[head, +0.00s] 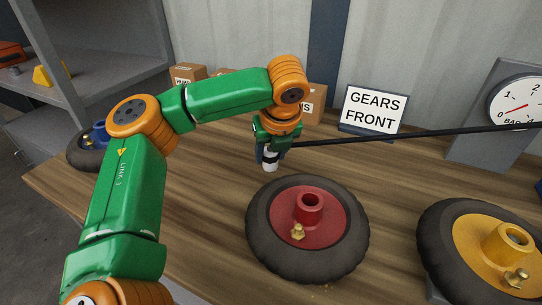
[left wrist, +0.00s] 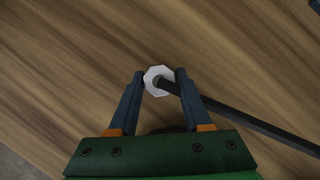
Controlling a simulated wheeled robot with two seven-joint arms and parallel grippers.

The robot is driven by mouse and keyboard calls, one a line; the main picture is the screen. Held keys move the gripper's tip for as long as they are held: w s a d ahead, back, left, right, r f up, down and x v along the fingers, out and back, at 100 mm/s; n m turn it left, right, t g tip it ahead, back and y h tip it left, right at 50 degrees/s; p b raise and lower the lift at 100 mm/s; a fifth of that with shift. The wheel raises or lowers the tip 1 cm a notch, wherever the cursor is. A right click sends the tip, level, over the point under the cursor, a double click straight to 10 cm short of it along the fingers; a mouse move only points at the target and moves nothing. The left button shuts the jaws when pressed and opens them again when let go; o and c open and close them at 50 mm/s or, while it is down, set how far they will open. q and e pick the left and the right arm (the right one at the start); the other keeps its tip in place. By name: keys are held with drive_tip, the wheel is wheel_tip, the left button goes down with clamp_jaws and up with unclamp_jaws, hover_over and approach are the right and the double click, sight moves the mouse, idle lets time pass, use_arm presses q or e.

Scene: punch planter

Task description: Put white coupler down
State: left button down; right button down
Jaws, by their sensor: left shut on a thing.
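The white coupler (head: 270,158) is a small white piece with a dark band, held upright between the fingers of my left gripper (head: 268,150). In the left wrist view the coupler (left wrist: 157,79) shows as a white ring between the two blue fingertips of my left gripper (left wrist: 157,78). A long black rod or hose (head: 420,133) runs from the coupler off to the right. The gripper is over the wooden table (head: 190,205), behind the red-hubbed wheel. I cannot tell whether the coupler touches the table. My right gripper is not in view.
The red-hubbed wheel (head: 275,250) lies in front of the gripper, and a yellow-hubbed wheel (head: 440,230) lies at right. A GEARS FRONT sign (head: 372,110), cardboard boxes (head: 188,73) and a gauge (head: 516,103) stand behind. A blue-hubbed wheel (head: 85,155) is at left.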

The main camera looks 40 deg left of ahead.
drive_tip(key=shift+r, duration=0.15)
use_arm(q)
drive_tip(key=c, duration=0.5)
unclamp_jaws()
drive_tip(key=shift+o, duration=0.8)
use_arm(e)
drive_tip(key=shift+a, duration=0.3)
use_arm(q)
drive_tip(key=p+v, duration=0.5)
drive_tip(key=v, duration=0.7)
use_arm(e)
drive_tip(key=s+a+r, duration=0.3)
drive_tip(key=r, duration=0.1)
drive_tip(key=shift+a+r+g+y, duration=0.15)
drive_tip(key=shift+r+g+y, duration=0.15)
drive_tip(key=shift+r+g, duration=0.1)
use_arm(q)
drive_tip(key=shift+r, duration=0.15)
